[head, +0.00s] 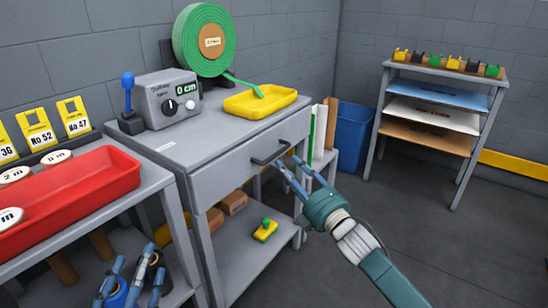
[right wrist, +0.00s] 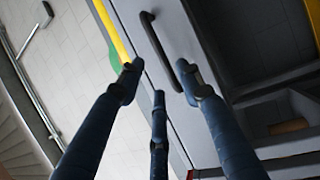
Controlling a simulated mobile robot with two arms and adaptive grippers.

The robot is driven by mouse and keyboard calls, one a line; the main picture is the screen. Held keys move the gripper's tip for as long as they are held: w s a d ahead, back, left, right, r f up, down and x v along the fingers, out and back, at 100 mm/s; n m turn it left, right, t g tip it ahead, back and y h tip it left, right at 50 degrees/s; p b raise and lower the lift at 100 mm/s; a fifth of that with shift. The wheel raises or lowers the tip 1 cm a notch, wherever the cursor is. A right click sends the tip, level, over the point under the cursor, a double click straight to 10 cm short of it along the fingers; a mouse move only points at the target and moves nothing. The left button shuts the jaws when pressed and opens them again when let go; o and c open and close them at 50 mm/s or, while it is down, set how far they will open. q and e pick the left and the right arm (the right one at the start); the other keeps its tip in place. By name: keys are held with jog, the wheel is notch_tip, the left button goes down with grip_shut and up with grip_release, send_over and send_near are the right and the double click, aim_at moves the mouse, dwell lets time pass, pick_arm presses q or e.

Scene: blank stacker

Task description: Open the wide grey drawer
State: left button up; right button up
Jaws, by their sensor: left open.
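The wide grey drawer (head: 225,173) is under the top of the grey worktable, and its front looks flush with the table. Its dark bar handle (head: 271,153) is on the front; it also shows in the right wrist view (right wrist: 157,42). My right gripper (head: 289,167) is at the handle's right end. In the right wrist view its fingers (right wrist: 160,82) are spread, with the handle's near end between them, close to the right finger. Whether they touch it I cannot tell. My left gripper (head: 132,284) is open and empty at the lower left, in front of the side table.
On the worktable are a grey dial box (head: 168,98), a green tape roll (head: 203,40) and a yellow tray (head: 260,102). A red tray (head: 75,188) is at left. A blue bin (head: 353,135) and a shelf rack (head: 432,108) stand at right. Floor is clear in front.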

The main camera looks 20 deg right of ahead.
aim_at(277, 155)
jog(key=b+x, duration=0.1)
jog(key=x, duration=0.6)
jog(key=shift+w+f, duration=0.15)
jog(key=shift+w, duration=0.1)
jog(key=shift+w+a, duration=0.1)
jog(key=shift+w, duration=0.1)
pick_arm(q)
notch_tip(277, 155, up, 9)
jog(key=s+t+h, duration=0.1)
jog(key=s+t, duration=0.1)
jog(key=t, duration=0.2)
jog(key=shift+s+d+t+h, duration=0.25)
jog(key=shift+t+h, duration=0.05)
jog(key=shift+t, duration=0.1)
jog(key=shift+r, duration=0.1)
pick_arm(e)
jog(key=shift+c, duration=0.5)
grip_shut()
